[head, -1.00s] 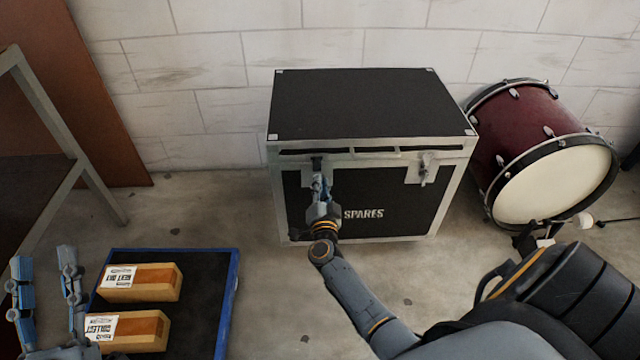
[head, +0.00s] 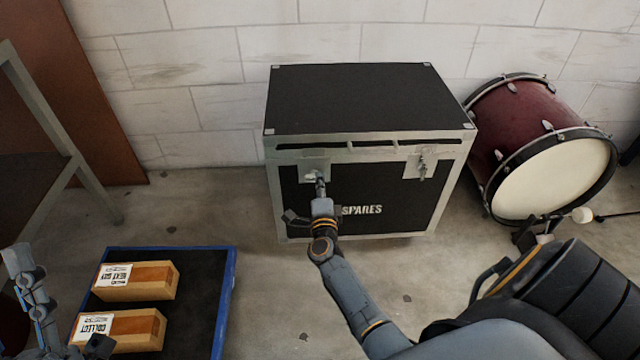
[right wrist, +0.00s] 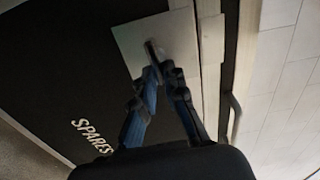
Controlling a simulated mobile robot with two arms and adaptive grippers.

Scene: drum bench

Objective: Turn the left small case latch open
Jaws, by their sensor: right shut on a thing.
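The black case (head: 360,100) marked SPARES stands on the floor against the wall, its lid down. Its left small latch (head: 311,175) sits on a pale plate at the front left. My right gripper (head: 320,184) is at this latch, shut on its knob. In the right wrist view the latch (right wrist: 152,47) stands out from its square plate, with the fingertips (right wrist: 158,72) around its near end. The fingers partly hide the latch, so its exact turn is unclear. My left gripper (head: 32,290) is at the lower left, away from the case, partly out of frame.
The case's right latch (head: 422,168) is on a similar plate. A red bass drum (head: 530,140) lies close on the right. A blue-edged tray (head: 228,290) with two labelled wooden blocks (head: 138,281) is at lower left. A metal frame (head: 90,190) stands far left.

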